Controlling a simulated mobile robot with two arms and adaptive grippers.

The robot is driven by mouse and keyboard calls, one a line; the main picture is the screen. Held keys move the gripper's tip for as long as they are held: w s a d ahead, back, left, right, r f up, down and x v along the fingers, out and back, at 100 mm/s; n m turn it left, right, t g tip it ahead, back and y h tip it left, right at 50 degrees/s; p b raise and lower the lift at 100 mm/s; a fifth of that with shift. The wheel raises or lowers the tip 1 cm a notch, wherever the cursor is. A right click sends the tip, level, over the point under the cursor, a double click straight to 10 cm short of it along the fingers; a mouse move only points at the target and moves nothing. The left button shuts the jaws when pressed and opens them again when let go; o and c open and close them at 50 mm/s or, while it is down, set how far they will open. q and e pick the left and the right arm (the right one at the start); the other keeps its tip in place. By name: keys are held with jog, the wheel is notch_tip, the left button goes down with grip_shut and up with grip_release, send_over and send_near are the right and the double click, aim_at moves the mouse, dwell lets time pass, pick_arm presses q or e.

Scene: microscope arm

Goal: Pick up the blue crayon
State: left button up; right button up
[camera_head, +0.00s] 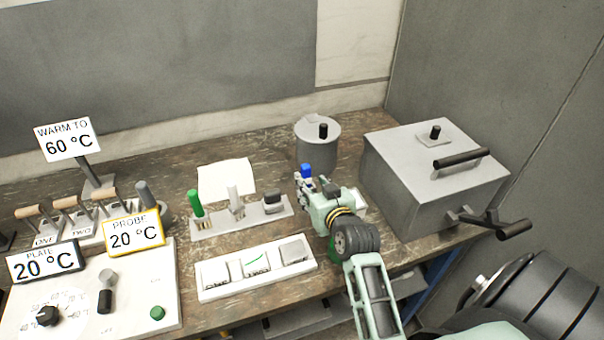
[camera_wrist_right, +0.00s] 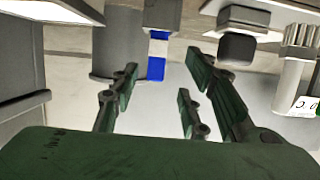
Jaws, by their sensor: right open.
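The blue crayon (camera_head: 305,170) shows just beyond my right gripper (camera_head: 308,188) in the head view. In the right wrist view the blue crayon (camera_wrist_right: 157,62), with a white band, extends from a grey block and shows between the open fingers of my right gripper (camera_wrist_right: 160,78). The fingers are spread and hold nothing. I cannot tell how far apart crayon and fingers are in depth. In the head view the gripper hides the crayon's lower part. My left gripper is not in view.
A grey rack (camera_head: 252,217) holds a green crayon (camera_head: 195,204), a white crayon (camera_head: 233,199) and a dark block (camera_head: 272,197). A lidded pot (camera_head: 316,142) stands behind the gripper. A large grey box (camera_head: 425,175) with handles stands right. A white tray (camera_head: 225,287) lies in front.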

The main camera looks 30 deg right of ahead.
aim_at(307, 175)
jog(key=shift+w+d+p, duration=0.35)
jog(key=shift+w+p, duration=0.15)
jog(key=shift+w, duration=0.3)
jog(key=p+x, duration=0.1)
jog(key=x, duration=0.3)
jog(key=shift+s+d+f, duration=0.1)
jog(key=shift+d+f, duration=0.05)
jog(key=c, duration=0.5)
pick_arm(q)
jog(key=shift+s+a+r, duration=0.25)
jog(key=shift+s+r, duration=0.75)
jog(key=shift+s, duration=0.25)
pick_arm(e)
grip_shut()
